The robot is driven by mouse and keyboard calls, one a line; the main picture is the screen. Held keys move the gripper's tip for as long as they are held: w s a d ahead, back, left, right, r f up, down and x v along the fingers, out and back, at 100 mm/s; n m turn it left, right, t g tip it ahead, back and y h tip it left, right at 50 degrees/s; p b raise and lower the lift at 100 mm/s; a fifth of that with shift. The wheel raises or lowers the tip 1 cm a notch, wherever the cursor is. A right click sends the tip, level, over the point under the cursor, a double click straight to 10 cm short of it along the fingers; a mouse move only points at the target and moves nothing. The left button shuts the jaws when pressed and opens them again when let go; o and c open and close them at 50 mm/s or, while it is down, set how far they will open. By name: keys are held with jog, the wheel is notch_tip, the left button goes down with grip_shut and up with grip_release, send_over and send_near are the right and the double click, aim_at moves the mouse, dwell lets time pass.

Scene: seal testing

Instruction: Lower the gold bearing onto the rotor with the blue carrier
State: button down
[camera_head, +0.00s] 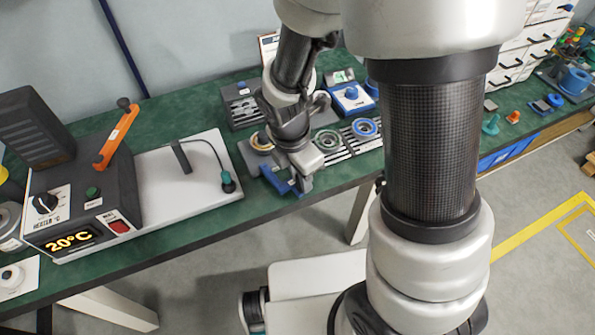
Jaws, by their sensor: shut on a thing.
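My gripper (300,181) is over the front of the green bench, pointing down, shut on a blue piece that I take for the blue carrier (274,180). The carrier juts out to the left of the fingers, near the bench's front edge. A gold ring (261,141), perhaps the gold bearing, shows just left of my wrist, partly hidden by it, above a grey plate (247,157). I cannot tell whether it touches the carrier or the plate. I cannot make out the rotor for certain; my arm covers part of this area.
Right of my gripper are a grey-green ring (327,141) and a blue ring (365,128) on slotted fixtures. A heater (80,190) reading 20°C and a white plate (185,180) with a cabled probe (228,184) stand left. Drawers (520,50) stand back right.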

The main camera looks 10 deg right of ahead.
jog(key=shift+r, duration=0.15)
notch_tip(320, 180, up, 9)
jog(key=p, duration=0.8)
jog(key=shift+s, duration=0.1)
